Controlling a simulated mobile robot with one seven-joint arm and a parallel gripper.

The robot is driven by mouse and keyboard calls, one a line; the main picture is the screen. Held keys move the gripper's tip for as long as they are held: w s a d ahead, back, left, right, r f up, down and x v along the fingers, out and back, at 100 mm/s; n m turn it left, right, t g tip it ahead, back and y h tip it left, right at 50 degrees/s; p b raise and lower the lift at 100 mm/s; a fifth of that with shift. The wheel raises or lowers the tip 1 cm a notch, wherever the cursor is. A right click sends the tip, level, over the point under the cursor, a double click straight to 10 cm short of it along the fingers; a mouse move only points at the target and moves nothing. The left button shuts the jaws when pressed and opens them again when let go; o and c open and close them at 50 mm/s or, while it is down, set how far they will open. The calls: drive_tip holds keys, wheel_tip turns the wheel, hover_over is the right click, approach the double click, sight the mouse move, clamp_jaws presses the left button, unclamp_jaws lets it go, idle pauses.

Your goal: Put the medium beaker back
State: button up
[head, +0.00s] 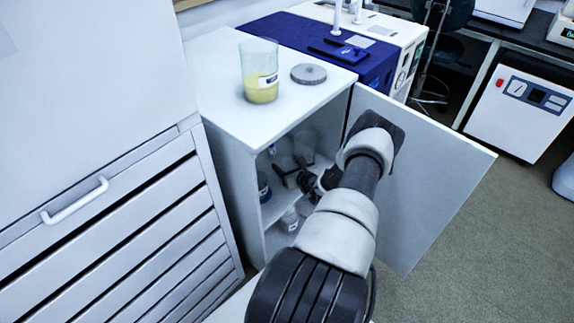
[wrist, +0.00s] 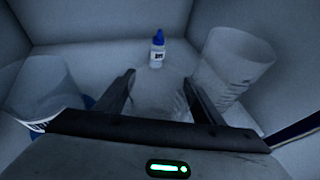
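A clear, empty-looking glass beaker (wrist: 160,88) sits between the two fingers of my gripper (wrist: 158,84) in the wrist view, and the glass fills the gap between them. I take it for the medium beaker, though no label on it is readable. My gripper (head: 297,176) also shows in the head view, inside the open white cabinet (head: 232,150). Whether the beaker's base touches the shelf is hidden. Another beaker (head: 260,72), with yellow liquid and a label, stands on the cabinet top.
Inside, a large beaker (wrist: 236,60) is on the right, another clear vessel (wrist: 40,88) on the left, and a blue-capped bottle (wrist: 157,50) at the back. The open door (head: 425,170) is right of my arm. A grey round lid (head: 309,73) lies on top.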

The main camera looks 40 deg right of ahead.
drive_tip(key=shift+r, duration=0.2)
drive_tip(key=shift+s+a+r+p, duration=0.1)
drive_tip(key=shift+s+r+p, duration=0.05)
drive_tip(key=shift+s+p, duration=0.2)
drive_tip(key=p+v, duration=0.2)
drive_tip(key=v, duration=0.9)
drive_tip(key=shift+p, duration=0.4)
drive_tip(key=shift+s+a, duration=0.1)
